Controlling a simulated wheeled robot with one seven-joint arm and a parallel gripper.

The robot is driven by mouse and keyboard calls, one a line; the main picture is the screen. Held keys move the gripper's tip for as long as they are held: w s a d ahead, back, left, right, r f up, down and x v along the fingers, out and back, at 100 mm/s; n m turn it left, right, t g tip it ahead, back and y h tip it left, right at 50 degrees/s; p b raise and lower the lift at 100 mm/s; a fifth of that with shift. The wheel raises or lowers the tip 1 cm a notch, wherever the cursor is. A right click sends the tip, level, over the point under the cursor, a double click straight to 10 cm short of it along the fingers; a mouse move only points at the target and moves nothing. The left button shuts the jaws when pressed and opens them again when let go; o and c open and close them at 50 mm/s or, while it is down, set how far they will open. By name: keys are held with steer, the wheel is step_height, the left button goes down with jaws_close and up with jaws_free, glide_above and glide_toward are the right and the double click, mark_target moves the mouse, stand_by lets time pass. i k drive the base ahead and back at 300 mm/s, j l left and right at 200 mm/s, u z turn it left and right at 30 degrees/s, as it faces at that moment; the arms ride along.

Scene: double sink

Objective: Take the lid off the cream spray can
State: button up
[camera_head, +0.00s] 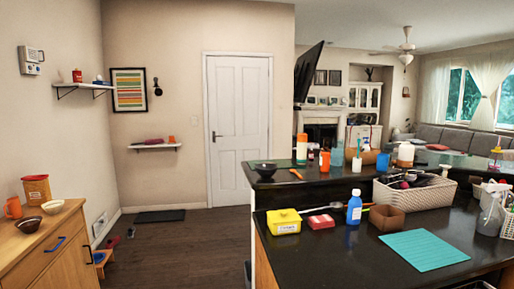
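I cannot tell for certain which item is the cream spray can. A cream-white cylinder with a dark top (405,154) stands on the raised back counter, right of a blue cup (382,163). An orange container with a pale top (301,149) stands at the left end of that counter. Both are upright and small in the picture, so a lid cannot be made out clearly. My gripper is not in view.
A wooden cabinet (50,262) stands at left. Open floor (180,241) lies between.

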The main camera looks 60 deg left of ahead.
mark_target(301, 137)
steer(key=u, duration=1.85)
steer(key=i+j+z, duration=0.35)
steer(key=i+j, duration=0.15)
steer(key=j, duration=0.15)
steer(key=i+j+z, duration=0.15)
steer(key=j, duration=0.2)
steer(key=i+j+z, duration=0.15)
steer(key=j, duration=0.25)
steer(key=i+j+z, duration=0.2)
steer(key=j, duration=0.2)
steer(key=i+j+z, duration=0.15)
steer(key=j, duration=0.3)
steer(key=i+j+z, duration=0.15)
steer(key=j, duration=0.3)
steer(key=i+j+z, duration=0.2)
steer(key=j, duration=0.25)
steer(key=i+j+z, duration=0.2)
steer(key=j, duration=0.7)
steer(key=i+j+z, duration=0.2)
steer(key=i+j, duration=0.15)
steer(key=j, duration=0.65)
steer(key=i+j+z, duration=0.2)
steer(key=j, duration=0.8)
steer(key=i+j+z, duration=0.2)
steer(key=j, duration=0.8)
steer(key=j+z, duration=0.15)
steer(key=j, duration=0.85)
